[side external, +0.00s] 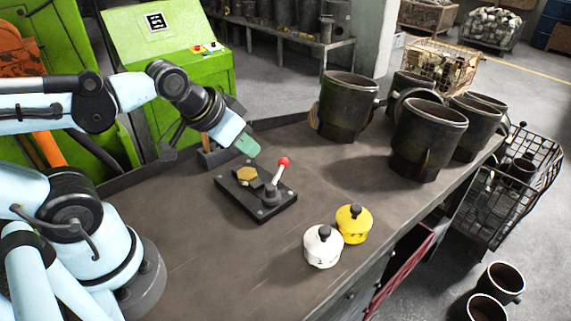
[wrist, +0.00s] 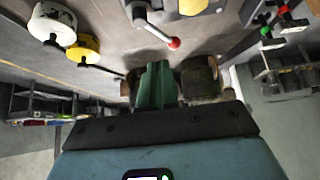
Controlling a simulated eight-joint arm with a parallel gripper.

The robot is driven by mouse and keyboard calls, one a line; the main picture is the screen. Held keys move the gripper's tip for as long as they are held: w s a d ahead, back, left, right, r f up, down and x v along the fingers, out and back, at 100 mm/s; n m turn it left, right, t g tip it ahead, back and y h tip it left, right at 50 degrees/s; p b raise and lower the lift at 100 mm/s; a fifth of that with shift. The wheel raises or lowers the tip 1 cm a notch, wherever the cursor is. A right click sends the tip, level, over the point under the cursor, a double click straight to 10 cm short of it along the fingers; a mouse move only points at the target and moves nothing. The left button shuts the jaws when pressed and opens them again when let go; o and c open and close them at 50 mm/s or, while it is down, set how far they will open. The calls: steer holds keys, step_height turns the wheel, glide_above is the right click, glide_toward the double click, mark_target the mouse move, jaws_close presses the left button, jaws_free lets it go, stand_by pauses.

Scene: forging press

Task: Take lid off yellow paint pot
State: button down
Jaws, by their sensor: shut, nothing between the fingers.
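The yellow paint pot (side external: 353,228) stands upright near the table's front edge. Its yellow lid with a black knob (side external: 355,210) sits on top. The pot also shows at the upper left of the wrist view (wrist: 84,46). My gripper (side external: 246,146) is raised above the table, behind the lever plate and well to the left of the yellow pot, touching nothing. Its green fingers (wrist: 156,84) are shut and empty in the wrist view.
A white paint pot (side external: 322,250) with a black knob stands beside the yellow one. A dark plate (side external: 240,196) bears a lever with a red ball (side external: 283,161) between my gripper and the pots. Several large dark metal cups (side external: 428,138) fill the table's right end.

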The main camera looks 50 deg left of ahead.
jaws_free()
stand_by(0.6)
steer(key=r+g, duration=0.2)
steer(key=g, duration=0.5)
glide_above(357, 207)
steer(key=shift+f, duration=6)
